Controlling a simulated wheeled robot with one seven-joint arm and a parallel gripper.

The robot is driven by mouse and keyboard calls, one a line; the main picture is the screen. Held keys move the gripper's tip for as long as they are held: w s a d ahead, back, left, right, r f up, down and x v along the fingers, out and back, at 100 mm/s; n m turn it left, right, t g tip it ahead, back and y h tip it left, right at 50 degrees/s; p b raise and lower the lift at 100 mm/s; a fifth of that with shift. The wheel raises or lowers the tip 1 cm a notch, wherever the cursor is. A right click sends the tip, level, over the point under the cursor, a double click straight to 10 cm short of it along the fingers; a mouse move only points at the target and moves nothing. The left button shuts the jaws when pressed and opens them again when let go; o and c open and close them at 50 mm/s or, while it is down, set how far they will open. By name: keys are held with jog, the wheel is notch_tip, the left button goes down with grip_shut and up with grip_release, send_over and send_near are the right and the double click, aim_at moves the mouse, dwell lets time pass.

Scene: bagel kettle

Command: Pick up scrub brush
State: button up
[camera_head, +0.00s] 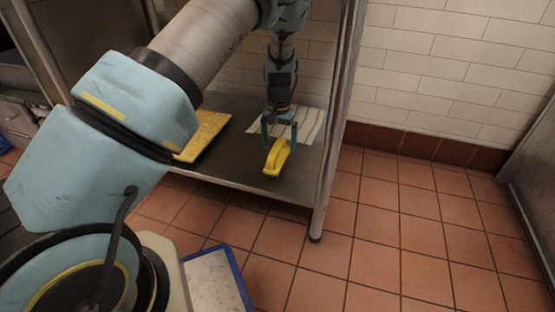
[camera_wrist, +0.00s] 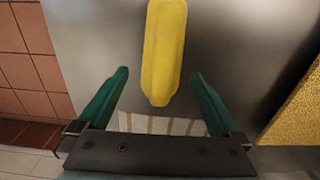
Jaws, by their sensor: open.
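The scrub brush (camera_head: 277,157) is yellow and lies on the metal shelf (camera_head: 232,177), near its front edge, in the head view. It also shows in the wrist view (camera_wrist: 164,50), long and yellow, reaching down from the top edge. My gripper (camera_head: 279,137) is over the back end of the brush in the head view. In the wrist view my gripper (camera_wrist: 160,74) is open, with one green finger on each side of the brush's near part. Gaps show between the brush and both fingers. I cannot tell how far the fingertips are above the shelf.
A striped cloth (camera_head: 309,125) lies on the shelf behind the brush. A yellow textured board or sponge (camera_head: 205,135) lies to the left. A metal post (camera_head: 334,120) stands at the shelf's right corner. Tiled floor (camera_head: 400,220) is open to the right.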

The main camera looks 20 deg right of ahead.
jog(key=f+b, duration=0.2)
jog(key=f, duration=0.1)
jog(key=f+b, duration=0.1)
jog(key=f, duration=0.1)
jog(key=shift+w+d, duration=0.1)
jog(key=shift+w, duration=0.15)
jog(key=shift+r, duration=0.1)
jog(key=c, duration=1.4)
notch_tip(320, 180, up, 10)
jog(key=p, duration=0.5)
